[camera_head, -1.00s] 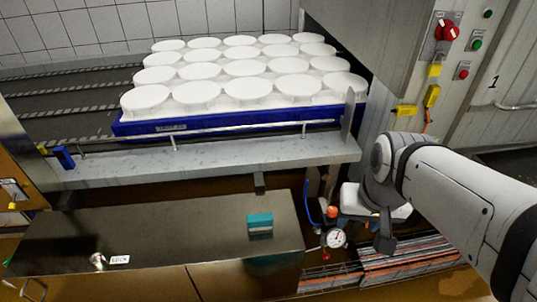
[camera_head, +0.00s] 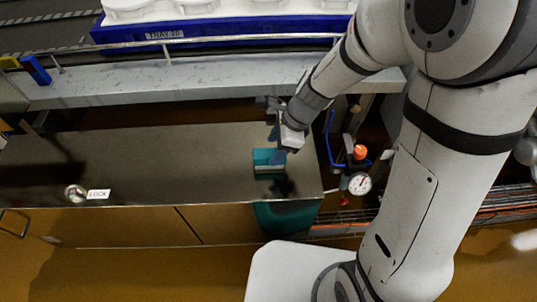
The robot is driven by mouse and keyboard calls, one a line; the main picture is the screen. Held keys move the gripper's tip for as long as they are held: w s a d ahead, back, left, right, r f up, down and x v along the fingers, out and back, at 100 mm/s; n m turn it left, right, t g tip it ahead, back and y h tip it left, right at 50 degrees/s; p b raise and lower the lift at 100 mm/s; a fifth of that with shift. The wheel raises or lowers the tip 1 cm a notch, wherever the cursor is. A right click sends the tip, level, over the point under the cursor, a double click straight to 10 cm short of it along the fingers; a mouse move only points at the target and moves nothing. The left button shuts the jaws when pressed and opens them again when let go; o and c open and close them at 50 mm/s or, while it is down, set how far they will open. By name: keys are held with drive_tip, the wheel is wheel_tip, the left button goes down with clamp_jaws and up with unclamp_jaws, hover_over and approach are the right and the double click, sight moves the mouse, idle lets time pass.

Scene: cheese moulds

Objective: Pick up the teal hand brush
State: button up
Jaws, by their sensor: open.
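The teal hand brush (camera_head: 264,158) lies on the dark top of a low cabinet (camera_head: 150,165), near its right end. It shows a teal upper part and a paler strip along its near side. My gripper (camera_head: 276,150) is open, pointing down at the brush's right part and hiding some of it. I cannot tell whether the fingers touch the brush or are just above it.
A grey ledge with a rail (camera_head: 190,83) runs behind the cabinet, below a blue tray (camera_head: 200,29) of white moulds. A pressure gauge (camera_head: 360,184) with an orange-red knob stands right of the cabinet.

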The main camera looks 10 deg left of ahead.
sight(270, 152)
drive_tip(key=b+x, duration=0.2)
drive_tip(key=x, duration=0.4)
drive_tip(key=shift+r, duration=0.1)
drive_tip(key=c, duration=1.1)
wheel_tip(270, 152, up, 10)
drive_tip(key=p, duration=0.4)
